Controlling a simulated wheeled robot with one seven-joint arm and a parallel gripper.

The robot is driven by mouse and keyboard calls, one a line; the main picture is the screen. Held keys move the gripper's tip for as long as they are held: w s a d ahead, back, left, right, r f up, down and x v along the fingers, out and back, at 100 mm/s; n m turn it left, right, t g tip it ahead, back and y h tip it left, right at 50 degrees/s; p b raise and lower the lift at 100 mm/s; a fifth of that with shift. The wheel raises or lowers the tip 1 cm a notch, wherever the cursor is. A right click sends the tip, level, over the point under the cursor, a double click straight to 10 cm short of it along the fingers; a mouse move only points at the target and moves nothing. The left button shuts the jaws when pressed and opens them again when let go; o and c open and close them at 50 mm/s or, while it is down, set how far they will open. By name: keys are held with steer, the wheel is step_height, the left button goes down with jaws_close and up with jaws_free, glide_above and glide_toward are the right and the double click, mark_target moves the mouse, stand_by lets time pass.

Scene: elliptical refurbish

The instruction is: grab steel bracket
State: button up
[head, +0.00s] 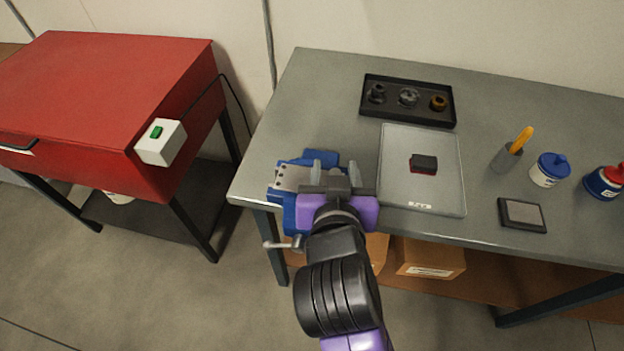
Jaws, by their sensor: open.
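A grey metal piece with small dark holes (291,178), which looks like the steel bracket, sits at the blue vise (285,207) on the workbench's front left corner. My gripper (334,173) is open, over the right part of the vise and just right of the metal piece. Its fingers point away from me toward the back of the bench. My gripper and wrist hide part of the vise, and whether a finger touches the piece cannot be told. I cannot tell how firmly the vise holds it.
A grey tray (440,190) with a dark block (423,164) lies right of my gripper. Behind it is a black parts tray (367,105). A pen cup (505,160), bottles and a small dark pad (522,214) stand right. A red cabinet (110,90) is left, across a gap.

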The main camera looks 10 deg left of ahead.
steer(key=shift+x, duration=1.1)
jaws_close()
steer(key=shift+r, duration=0.1)
stand_by(0.5)
